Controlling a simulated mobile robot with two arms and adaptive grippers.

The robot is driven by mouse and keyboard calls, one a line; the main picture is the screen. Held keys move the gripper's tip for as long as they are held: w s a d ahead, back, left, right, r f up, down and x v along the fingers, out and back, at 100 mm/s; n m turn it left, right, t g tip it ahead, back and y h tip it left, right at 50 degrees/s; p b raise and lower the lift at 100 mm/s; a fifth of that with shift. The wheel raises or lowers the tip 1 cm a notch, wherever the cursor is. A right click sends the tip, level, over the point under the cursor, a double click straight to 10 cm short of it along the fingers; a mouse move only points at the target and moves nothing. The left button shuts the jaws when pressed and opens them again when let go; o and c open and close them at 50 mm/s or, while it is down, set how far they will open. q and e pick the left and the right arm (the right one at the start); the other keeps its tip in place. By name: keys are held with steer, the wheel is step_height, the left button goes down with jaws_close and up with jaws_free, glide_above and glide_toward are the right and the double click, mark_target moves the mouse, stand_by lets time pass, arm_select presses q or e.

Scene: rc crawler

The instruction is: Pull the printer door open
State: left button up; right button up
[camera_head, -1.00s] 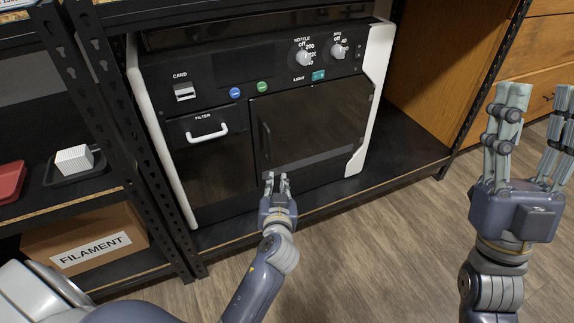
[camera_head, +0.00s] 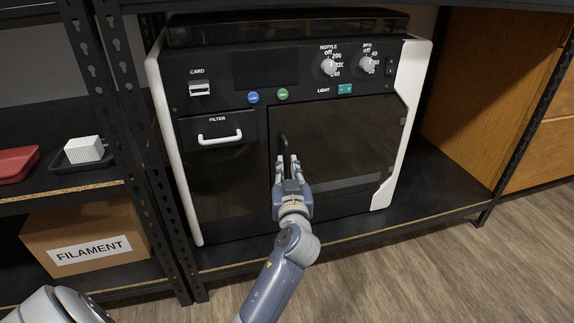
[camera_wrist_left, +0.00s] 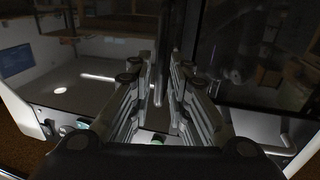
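The printer (camera_head: 290,60) stands on a black shelf, and its dark glass door (camera_head: 350,140) is closed. The door's dark upright handle (camera_head: 283,146) is near its left edge, partly behind my left gripper. My left gripper (camera_head: 288,162) is in front of the handle's lower end, with its fingers pointing at the door. In the left wrist view, the fingers (camera_wrist_left: 160,95) are apart, with the dark handle bar (camera_wrist_left: 159,75) showing between and beyond them. I cannot tell whether they touch it. My right gripper is out of view.
The filter drawer (camera_head: 218,131) with a white handle is left of the door. Knobs and buttons sit above it. A black rack post (camera_head: 140,150) stands at the left, beside a filament box (camera_head: 88,240). Wooden floor (camera_head: 440,270) is clear in front.

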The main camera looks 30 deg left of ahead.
mark_target(287, 163)
arm_select(q)
steer(key=shift+b+x, duration=0.4)
steer(key=shift+x, duration=1.45)
jaws_close()
steer(key=shift+d, duration=0.1)
